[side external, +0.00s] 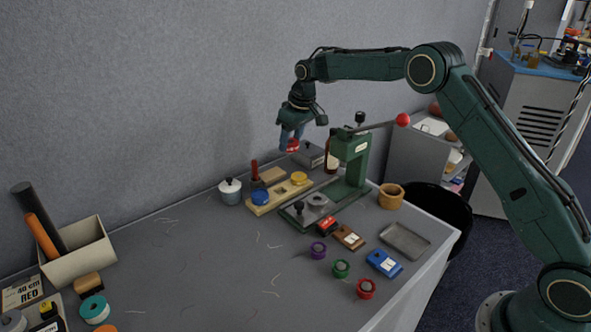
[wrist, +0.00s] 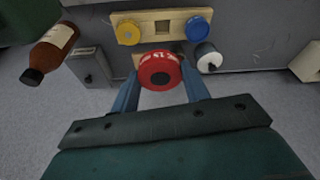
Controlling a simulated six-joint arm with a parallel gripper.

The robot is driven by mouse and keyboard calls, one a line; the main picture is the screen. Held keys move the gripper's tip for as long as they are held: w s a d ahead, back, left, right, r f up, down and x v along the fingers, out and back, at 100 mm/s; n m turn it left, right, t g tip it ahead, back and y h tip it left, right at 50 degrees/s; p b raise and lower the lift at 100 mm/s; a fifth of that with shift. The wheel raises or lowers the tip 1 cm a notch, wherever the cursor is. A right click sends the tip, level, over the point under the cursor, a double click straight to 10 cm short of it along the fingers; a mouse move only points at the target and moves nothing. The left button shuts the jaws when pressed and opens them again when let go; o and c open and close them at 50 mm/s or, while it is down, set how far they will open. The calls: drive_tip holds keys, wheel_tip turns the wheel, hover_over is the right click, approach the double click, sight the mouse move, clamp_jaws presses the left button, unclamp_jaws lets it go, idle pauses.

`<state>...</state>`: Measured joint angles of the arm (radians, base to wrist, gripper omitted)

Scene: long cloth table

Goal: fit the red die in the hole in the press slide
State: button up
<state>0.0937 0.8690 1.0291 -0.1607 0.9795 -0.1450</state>
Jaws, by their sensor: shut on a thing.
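My gripper (side external: 291,138) is shut on the red die (side external: 293,145) and holds it in the air above the back of the table, left of the press. In the wrist view, the round red die (wrist: 160,72) sits between the two blue fingers of my gripper (wrist: 160,92), with pale lettering and a dark centre spot showing. The green press (side external: 353,150) stands on the table with its red-knobbed lever out to the right. Its metal slide (side external: 312,209) sticks out at the front left, with a round opening and a black knob.
A wooden rack (wrist: 181,25) holds a yellow die (wrist: 128,32) and a blue die (wrist: 199,28), with an empty square recess between. A white pot (side external: 230,190), a brown bottle (wrist: 48,52) and a grey box (wrist: 90,66) stand nearby. Coloured rings and stamps lie front right.

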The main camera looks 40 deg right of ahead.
drive_tip(key=s+d+f, duration=0.2)
drive_tip(key=s+f, duration=0.5)
drive_tip(key=s, duration=0.2)
drive_tip(key=shift+d+f, duration=0.2)
drive_tip(key=shift+d, duration=0.15)
drive_tip(key=shift+f, duration=0.2)
drive_tip(key=shift+f, duration=2)
drive_tip(key=shift+f, duration=0.95)
idle(0.6)
drive_tip(key=o, duration=1.3)
drive_tip(key=shift+c, duration=0.2)
drive_tip(key=a+v, duration=0.1)
drive_tip(key=v, duration=1.2)
drive_tip(key=shift+d+r, duration=0.4)
